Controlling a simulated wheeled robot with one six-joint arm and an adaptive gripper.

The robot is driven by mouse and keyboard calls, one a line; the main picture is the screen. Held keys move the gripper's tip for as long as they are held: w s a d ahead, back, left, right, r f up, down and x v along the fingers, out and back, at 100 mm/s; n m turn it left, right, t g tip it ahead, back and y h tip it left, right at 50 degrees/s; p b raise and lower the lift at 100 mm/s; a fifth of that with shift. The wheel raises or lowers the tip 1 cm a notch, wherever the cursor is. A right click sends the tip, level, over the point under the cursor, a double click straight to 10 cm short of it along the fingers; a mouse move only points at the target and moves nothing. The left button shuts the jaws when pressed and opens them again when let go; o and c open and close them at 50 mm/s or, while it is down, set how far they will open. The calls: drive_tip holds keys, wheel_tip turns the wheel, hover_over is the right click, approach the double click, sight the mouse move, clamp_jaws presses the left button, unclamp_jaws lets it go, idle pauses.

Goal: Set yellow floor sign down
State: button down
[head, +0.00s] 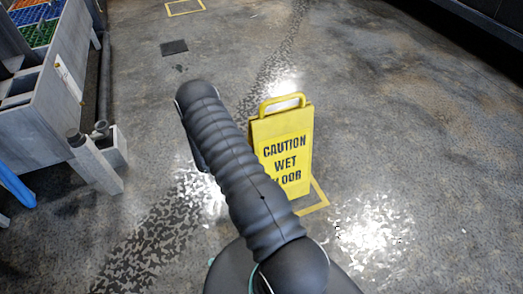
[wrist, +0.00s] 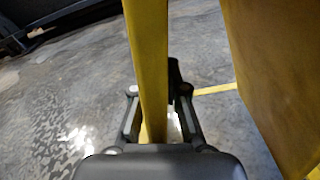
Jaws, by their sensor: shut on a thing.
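The yellow floor sign (head: 288,150) reads "CAUTION WET FLOOR" and has a handle loop on top. In the head view it stands upright in the middle, partly hidden by my arm. My gripper (wrist: 160,115) shows in the wrist view, shut on one yellow panel of the sign (wrist: 148,50) that runs between its fingers. A second yellow panel (wrist: 270,60) spreads away to the right. My gripper is hidden behind my arm in the head view. Whether the sign's bottom edge touches the floor I cannot tell.
A yellow floor outline (head: 320,196) lies by the sign's base, and another (head: 185,7) is at the far top. A grey bench with bins (head: 45,95) and a pipe stand at left. A dark flat square (head: 174,47) lies on the floor. Open floor (head: 420,150) lies right.

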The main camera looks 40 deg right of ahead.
drive_tip(key=shift+f, duration=1.55)
drive_tip(key=c, duration=1.2)
unclamp_jaws()
